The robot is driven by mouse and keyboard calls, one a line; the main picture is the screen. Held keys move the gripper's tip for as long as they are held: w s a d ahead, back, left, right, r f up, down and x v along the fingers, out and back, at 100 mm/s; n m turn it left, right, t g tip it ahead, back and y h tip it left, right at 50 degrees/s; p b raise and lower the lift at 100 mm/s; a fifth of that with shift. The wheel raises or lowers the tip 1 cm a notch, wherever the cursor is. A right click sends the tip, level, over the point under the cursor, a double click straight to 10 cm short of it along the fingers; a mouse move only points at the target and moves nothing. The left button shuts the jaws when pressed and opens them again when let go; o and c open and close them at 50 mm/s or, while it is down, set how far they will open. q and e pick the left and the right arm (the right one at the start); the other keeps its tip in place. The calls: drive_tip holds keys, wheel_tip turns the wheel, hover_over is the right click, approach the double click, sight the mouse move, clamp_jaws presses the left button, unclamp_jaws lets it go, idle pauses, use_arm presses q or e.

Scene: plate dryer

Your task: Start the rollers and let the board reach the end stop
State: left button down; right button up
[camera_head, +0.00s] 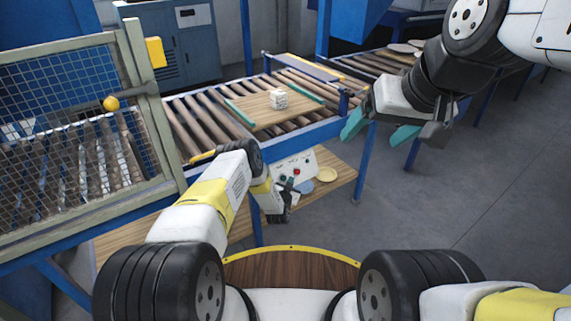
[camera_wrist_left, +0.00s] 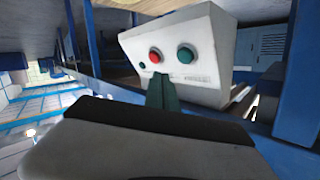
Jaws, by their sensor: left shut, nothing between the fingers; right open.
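The white control box (camera_head: 306,162) is below the conveyor's front side. In the left wrist view it shows a red button (camera_wrist_left: 154,55) and a green button (camera_wrist_left: 186,54). My left gripper (camera_wrist_left: 163,92) is shut and empty, its tips just below and between the buttons. My right gripper (camera_head: 378,130) is open and empty, right of the conveyor.
A mesh guard (camera_head: 75,130) with a yellow knob (camera_head: 111,103) stands over the left rollers. A blue post (camera_head: 363,160) stands between the arms. The floor at right is clear.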

sight(283, 178)
use_arm(q)
drive_tip(key=shift+w+a+f, duration=0.75)
drive_tip(key=shift+w, duration=0.25)
idle(1.4)
drive_tip(key=shift+w+a+f, duration=0.2)
drive_tip(key=shift+w, duration=0.1)
